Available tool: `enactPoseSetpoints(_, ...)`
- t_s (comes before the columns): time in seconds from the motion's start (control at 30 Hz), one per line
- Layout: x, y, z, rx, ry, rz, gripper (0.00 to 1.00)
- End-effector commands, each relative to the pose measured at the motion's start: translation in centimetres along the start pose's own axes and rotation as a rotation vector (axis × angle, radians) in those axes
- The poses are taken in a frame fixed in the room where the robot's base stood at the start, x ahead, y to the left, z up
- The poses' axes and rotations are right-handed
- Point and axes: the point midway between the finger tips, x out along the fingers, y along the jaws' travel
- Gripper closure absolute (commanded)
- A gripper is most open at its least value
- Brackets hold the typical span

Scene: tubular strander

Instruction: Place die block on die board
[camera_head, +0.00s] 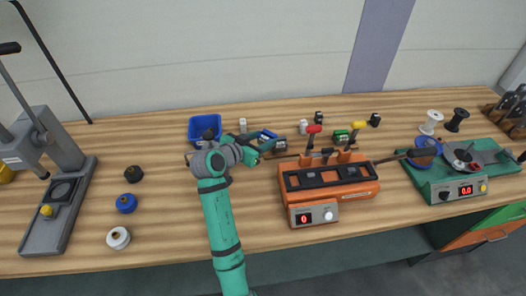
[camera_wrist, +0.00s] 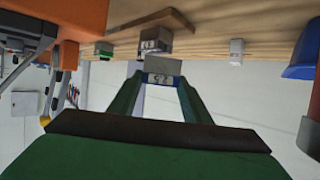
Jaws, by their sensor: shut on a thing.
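My gripper (camera_head: 260,147) is above the middle of the table, left of the orange machine. In the wrist view my gripper (camera_wrist: 160,80) has its green fingers closed on a small grey die block (camera_wrist: 163,66) with a blue, marked face. In the head view a blue-topped piece (camera_head: 268,135) shows at the fingers, partly hidden. Just beyond the held block, another grey block (camera_wrist: 155,40) stands by a brown board (camera_wrist: 177,21), which may be the die board. The held block overlaps it in view, so I cannot tell the gap or any contact.
The orange machine (camera_head: 330,187) with upright coloured handles stands to the right. A blue bin (camera_head: 205,125) is behind my arm, and a small white item (camera_head: 242,125) stands near it. A green block (camera_head: 341,135) is behind the machine. The table's front left is mostly clear between spools.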

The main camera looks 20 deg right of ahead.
Motion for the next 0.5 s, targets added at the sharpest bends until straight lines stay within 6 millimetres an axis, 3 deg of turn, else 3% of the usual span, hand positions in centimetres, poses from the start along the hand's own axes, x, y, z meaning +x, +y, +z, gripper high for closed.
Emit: enactPoseSetpoints(0.5, 1.8, -0.1, 4.5, -0.002, 0.002, -0.001, 0.97)
